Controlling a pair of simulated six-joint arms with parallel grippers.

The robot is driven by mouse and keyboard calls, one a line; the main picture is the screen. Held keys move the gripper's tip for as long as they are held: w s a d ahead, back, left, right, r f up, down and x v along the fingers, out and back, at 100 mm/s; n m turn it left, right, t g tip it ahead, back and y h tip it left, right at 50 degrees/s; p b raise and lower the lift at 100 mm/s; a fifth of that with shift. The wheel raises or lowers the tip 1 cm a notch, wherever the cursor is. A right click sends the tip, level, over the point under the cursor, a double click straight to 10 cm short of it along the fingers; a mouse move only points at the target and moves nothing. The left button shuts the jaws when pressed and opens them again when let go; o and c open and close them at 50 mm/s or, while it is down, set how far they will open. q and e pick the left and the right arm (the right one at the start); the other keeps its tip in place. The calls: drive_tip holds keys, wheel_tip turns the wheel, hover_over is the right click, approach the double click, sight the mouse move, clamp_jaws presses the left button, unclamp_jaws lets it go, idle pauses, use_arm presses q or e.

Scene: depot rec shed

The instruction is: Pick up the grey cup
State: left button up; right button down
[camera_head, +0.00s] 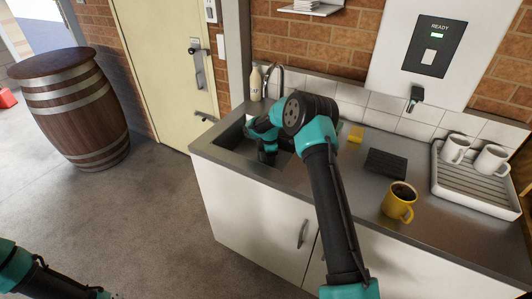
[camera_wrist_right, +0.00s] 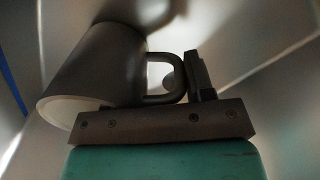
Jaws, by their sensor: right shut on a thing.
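The grey cup (camera_wrist_right: 95,68) fills the left of the right wrist view, lying slanted, with a pale round end towards the lower left. Its handle (camera_wrist_right: 165,97) points right, at the jaws. My right gripper (camera_head: 267,157) reaches down into the sink in the head view. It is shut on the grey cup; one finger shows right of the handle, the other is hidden. In the head view I cannot make out the cup behind my arm and gripper. My left arm only shows at the bottom left corner; its fingers are out of frame.
The sink (camera_head: 225,138) has a tap (camera_head: 281,74) and a bottle (camera_head: 256,84) behind it. Right of my arm are a yellow sponge (camera_head: 356,133), a dark ridged pad (camera_head: 386,163), a yellow mug (camera_head: 398,203) of dark liquid and a white rack (camera_head: 470,192) with two white mugs.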

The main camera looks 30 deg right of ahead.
sight(264, 159)
drive_tip(key=shift+r, duration=0.1)
drive_tip(key=shift+r, duration=0.2)
drive_tip(key=a, duration=0.1)
drive_tip(key=s+a, duration=0.2)
drive_tip(key=shift+a+r, duration=0.25)
drive_tip(key=shift+r, duration=0.1)
wheel_tip(264, 159, up, 14)
drive_tip(key=shift+d+f, duration=0.1)
drive_tip(key=shift+f, duration=0.05)
idle(0.6)
